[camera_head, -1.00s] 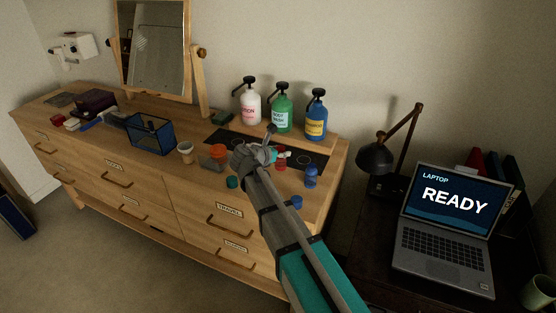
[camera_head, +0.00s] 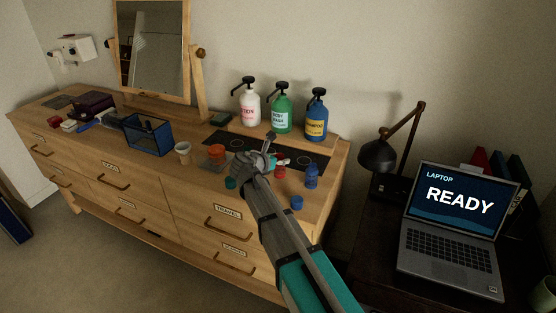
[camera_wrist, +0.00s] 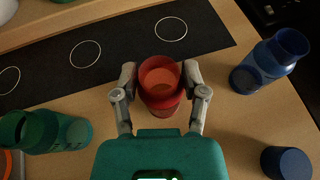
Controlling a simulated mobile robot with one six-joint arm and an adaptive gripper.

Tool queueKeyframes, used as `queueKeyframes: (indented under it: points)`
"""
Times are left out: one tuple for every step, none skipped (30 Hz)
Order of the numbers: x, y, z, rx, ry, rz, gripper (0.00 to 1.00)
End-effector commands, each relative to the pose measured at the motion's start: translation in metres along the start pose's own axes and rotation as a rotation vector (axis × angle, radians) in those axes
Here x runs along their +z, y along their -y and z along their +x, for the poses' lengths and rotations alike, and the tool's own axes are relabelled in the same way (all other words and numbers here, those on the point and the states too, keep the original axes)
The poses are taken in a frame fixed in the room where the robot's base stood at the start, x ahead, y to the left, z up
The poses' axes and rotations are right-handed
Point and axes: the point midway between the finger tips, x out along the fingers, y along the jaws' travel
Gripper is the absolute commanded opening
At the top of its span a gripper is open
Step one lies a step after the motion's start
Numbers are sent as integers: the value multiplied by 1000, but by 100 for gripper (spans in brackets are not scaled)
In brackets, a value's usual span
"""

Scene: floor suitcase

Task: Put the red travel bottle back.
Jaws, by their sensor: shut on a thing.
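The red travel bottle (camera_wrist: 160,84) is between the two fingers of my gripper (camera_wrist: 160,88) in the wrist view, with its round open top facing the camera. The fingers touch it on both sides. In the head view the red bottle (camera_head: 280,172) shows just right of my gripper (camera_head: 268,160), over the dresser's right end. It is beside the front edge of a black mat (camera_wrist: 115,62) with three white circles. Whether its base touches the dresser top is hidden.
A blue bottle (camera_wrist: 270,62) and blue cap (camera_wrist: 286,162) are to the right. A green bottle (camera_wrist: 45,131) is at left. Lotion (camera_head: 250,108), body wash (camera_head: 281,115) and shampoo (camera_head: 316,118) pumps stand behind the mat.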

Motion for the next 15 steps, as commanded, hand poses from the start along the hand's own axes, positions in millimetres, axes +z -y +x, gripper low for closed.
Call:
queueKeyframes:
  points:
    - [-1, 0, 0, 0, 0, 0, 2]
    - [-2, 0, 1, 0, 0, 0, 2]
    - [-3, 0, 1, 0, 0, 0, 2]
    - [-4, 0, 2, 0, 0, 0, 2]
    - [-3, 0, 1, 0, 0, 0, 60]
    - [-3, 0, 1, 0, 0, 0, 68]
    - [-3, 0, 1, 0, 0, 0, 73]
    - [-3, 0, 1, 0, 0, 0, 79]
    - [-3, 0, 1, 0, 0, 0, 86]
    - [-3, 0, 1, 0, 0, 0, 91]
    - [-3, 0, 1, 0, 0, 0, 91]
    - [-3, 0, 1, 0, 0, 0, 91]
    - [-3, 0, 1, 0, 0, 0, 91]
    - [-3, 0, 1, 0, 0, 0, 91]
    - [-3, 0, 1, 0, 0, 0, 91]
